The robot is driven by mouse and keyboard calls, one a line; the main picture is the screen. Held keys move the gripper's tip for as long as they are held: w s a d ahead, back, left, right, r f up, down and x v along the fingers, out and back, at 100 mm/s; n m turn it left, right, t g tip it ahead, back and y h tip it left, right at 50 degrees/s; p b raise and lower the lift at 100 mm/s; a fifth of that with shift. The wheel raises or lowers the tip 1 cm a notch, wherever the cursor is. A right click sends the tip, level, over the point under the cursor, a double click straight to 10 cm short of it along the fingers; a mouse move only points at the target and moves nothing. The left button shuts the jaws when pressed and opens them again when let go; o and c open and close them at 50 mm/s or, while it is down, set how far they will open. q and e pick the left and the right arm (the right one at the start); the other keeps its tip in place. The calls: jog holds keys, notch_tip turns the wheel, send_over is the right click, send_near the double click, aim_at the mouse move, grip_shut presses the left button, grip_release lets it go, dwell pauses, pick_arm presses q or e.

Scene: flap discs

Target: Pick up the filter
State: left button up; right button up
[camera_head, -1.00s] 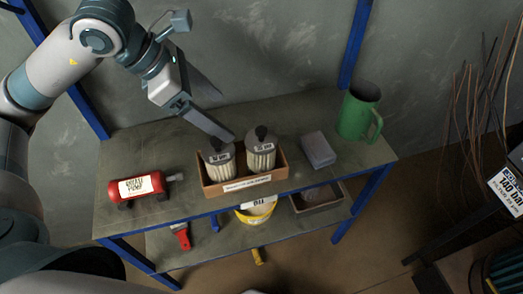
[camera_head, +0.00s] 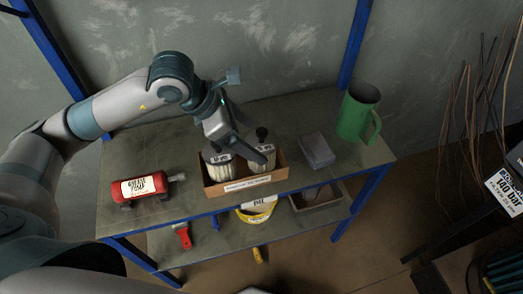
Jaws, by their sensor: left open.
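Two pleated cream filters with grey caps and dark top knobs stand upright in a low open cardboard box on the top shelf. The left filter (camera_head: 217,170) is partly covered at its top by my gripper. The right filter (camera_head: 259,163) shows its dark knob and part of its pleats. My left gripper (camera_head: 257,140) is open and empty, tilted down to the right over the box. Its near finger crosses in front of the right filter's cap; I cannot tell whether it touches. My right gripper is out of view.
The cardboard box (camera_head: 247,184) has a labelled front. A red grease pump (camera_head: 143,187) lies left; a grey block (camera_head: 317,150) and green jug (camera_head: 357,118) stand right. The lower shelf holds a yellow container (camera_head: 257,214) and a tray (camera_head: 318,199). Blue posts frame the shelf.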

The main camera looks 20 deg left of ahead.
aim_at(256, 142)
pick_arm(q)
jog(key=shift+f, duration=0.1)
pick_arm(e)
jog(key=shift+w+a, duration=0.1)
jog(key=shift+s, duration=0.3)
pick_arm(q)
jog(key=shift+w+d+f, duration=0.1)
jog(key=shift+d+f, duration=0.05)
jog(key=shift+f, duration=0.1)
jog(key=shift+w+d+f+p, duration=0.1)
jog(key=shift+d+f+p, duration=0.05)
jog(key=shift+f+p, duration=0.15)
jog(key=x, duration=0.3)
jog(key=shift+f+p, duration=0.1)
jog(key=shift+p, duration=0.25)
jog(key=shift+w+d+f, duration=0.2)
jog(key=shift+f, duration=0.1)
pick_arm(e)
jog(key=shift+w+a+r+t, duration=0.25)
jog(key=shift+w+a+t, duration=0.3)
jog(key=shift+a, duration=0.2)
pick_arm(q)
jog(key=c, duration=1.3)
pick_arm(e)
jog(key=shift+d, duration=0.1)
